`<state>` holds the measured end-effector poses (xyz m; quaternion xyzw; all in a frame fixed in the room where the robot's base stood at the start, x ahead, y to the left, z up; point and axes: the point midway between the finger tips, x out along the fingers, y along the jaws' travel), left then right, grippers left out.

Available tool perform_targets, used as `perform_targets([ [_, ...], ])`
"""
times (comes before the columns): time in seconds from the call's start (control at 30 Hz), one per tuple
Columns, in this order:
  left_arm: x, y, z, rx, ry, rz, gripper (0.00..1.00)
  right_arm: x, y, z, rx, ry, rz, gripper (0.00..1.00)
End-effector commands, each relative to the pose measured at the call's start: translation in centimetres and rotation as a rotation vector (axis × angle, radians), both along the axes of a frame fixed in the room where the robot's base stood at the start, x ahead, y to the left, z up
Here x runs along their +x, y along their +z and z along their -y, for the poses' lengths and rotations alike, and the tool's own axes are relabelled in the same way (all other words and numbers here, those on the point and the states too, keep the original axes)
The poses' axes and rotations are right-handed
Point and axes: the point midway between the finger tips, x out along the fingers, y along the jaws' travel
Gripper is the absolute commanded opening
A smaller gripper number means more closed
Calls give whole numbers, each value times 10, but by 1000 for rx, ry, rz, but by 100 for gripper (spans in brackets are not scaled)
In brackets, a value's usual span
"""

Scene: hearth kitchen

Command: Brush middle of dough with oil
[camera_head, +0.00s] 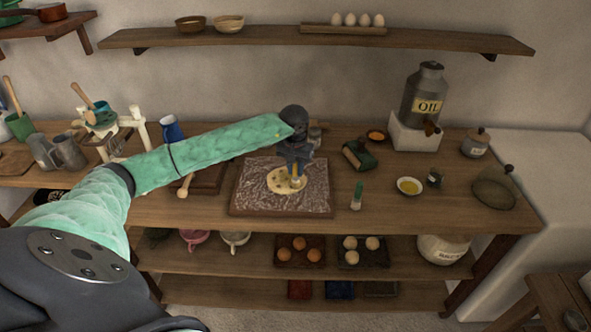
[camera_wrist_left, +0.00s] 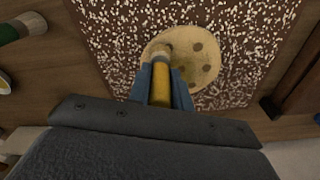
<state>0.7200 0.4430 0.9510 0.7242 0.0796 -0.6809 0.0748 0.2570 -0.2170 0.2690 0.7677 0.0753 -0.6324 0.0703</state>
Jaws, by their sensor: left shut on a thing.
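The dough (camera_head: 278,182) is a flat, pale round with darker spots, lying on a flour-speckled board (camera_head: 250,205) on the table. It also shows in the left wrist view (camera_wrist_left: 205,60). My left gripper (camera_head: 291,178) is over the dough and points down. It is shut on the brush (camera_wrist_left: 160,90), which has a yellow handle and a pale tip. The brush tip overlaps the dough in view; I cannot tell whether it touches. A small white bowl of yellow oil (camera_head: 409,186) stands to the right of the board. My right gripper is not in view.
A green-handled brush-like tool (camera_head: 357,195) lies right of the board. A dark green bundle (camera_head: 359,154), an oil canister (camera_head: 424,100) on a white block, and a lidded jar (camera_head: 476,143) stand further right.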

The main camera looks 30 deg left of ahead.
Motion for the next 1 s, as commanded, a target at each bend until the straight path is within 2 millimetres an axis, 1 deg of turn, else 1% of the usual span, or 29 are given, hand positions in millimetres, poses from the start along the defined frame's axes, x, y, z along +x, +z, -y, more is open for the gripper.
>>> perform_targets([
  [0.1, 6, -2, -4, 0, 1, 2, 0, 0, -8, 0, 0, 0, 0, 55],
  [0.4, 24, -1, -16, 0, 1, 1, 0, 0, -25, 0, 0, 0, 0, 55],
  [0.67, 31, 1, -22, 1, 1, 1, 0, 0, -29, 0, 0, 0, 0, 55],
  [1.0, 48, -1, -34, 0, 1, 1, 0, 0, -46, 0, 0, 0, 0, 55],
])
